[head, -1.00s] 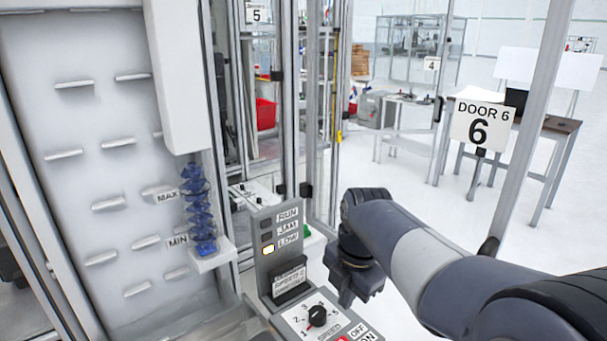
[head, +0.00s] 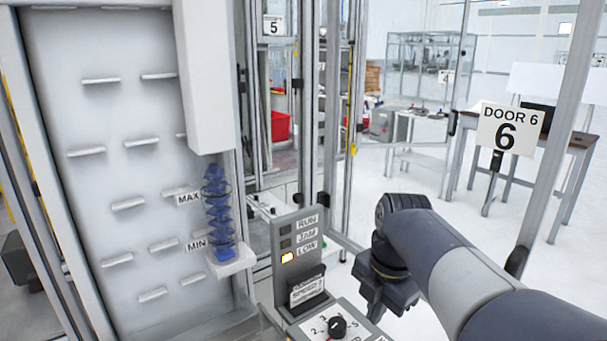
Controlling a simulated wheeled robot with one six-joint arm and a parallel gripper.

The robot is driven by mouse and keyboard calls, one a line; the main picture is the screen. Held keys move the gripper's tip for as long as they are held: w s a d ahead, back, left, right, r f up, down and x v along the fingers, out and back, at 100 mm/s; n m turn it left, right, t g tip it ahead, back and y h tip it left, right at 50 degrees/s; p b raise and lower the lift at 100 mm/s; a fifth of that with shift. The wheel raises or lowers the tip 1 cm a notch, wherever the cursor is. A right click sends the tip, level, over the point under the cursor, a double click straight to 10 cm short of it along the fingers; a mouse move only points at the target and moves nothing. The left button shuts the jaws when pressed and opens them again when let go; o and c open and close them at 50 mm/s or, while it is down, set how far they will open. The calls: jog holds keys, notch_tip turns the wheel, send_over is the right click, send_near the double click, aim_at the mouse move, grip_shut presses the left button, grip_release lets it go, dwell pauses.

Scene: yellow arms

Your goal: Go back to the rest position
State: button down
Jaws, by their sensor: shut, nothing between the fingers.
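My gripper (head: 376,308) is at the end of my dark and grey arm, right of centre. It points down, shut and empty, just right of the grey control panel (head: 298,262) in the picture, with a gap to the panel's upright part. The fingertips are small and dark, so their detail is hard to make out.
The control panel has RUN, JAM and LOW lamps, with LOW lit yellow, and a black speed knob (head: 337,326). Left of it, blue parts (head: 219,215) are stacked by MAX and MIN labels. A DOOR 6 sign (head: 505,130) hangs at right. Clear floor lies behind my arm.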

jog(key=shift+r, duration=0.6)
jog(key=shift+s+f, duration=0.1)
